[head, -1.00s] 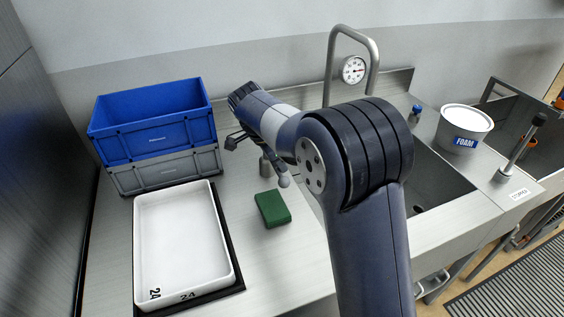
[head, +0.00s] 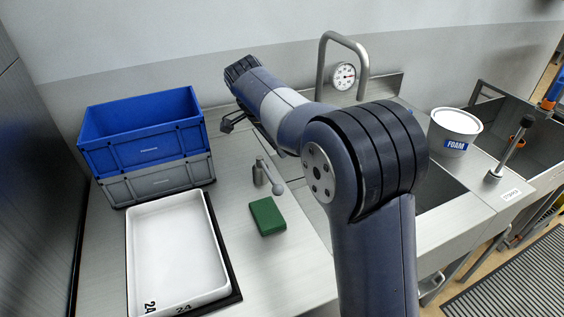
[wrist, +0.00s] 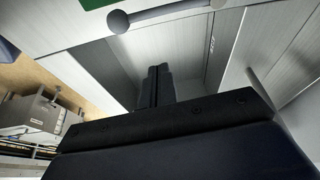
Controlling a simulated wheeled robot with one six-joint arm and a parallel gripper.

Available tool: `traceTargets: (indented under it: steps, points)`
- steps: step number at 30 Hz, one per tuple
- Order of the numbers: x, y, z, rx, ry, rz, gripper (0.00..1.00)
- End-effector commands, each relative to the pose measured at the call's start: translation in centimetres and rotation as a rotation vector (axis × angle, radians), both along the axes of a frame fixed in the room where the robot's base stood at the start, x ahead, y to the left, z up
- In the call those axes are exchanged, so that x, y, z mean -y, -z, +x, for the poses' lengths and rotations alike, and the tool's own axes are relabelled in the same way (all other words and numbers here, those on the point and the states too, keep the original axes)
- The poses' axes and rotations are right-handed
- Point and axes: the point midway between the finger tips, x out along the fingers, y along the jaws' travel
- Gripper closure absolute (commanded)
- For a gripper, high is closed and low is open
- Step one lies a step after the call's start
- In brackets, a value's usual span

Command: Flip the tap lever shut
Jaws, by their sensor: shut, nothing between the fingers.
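The tap lever (head: 270,175) is a grey rod with a ball end on a short post, standing on the counter behind the green sponge. In the wrist view the lever (wrist: 165,12) crosses the top edge, its ball at the left. My gripper (head: 232,122) is up and to the left of the lever in the head view, apart from it. In the wrist view my gripper (wrist: 157,85) is shut and empty, its dark fingers pointing over the sink area. The tap spout (head: 323,65) is a tall grey arch behind my arm; its lower end is hidden.
The green sponge (head: 267,216) lies just in front of the lever. A white tray (head: 170,245) and stacked blue (head: 150,145) and grey (head: 155,185) crates stand at the left. A round gauge (head: 344,76) is by the spout. A foam tub (head: 455,130) stands right of the sink.

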Motion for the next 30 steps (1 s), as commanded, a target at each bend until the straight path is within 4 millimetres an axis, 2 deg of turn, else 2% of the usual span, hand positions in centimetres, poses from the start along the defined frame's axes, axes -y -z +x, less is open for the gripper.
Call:
traceTargets:
  steps: [3,7,19,25,30]
  points:
    - [-0.7,-1.8,-0.2,0.001,-0.002,0.001,1.00]
    - [-1.0,-2.9,-0.4,0.000,-0.001,0.000,1.00]
    - [-1.1,-3.3,-0.5,-0.001,-0.001,-0.001,1.00]
    - [-0.8,-2.2,-0.4,-0.004,0.000,-0.002,1.00]
    - [0.2,0.4,0.0,-0.005,0.003,-0.002,1.00]
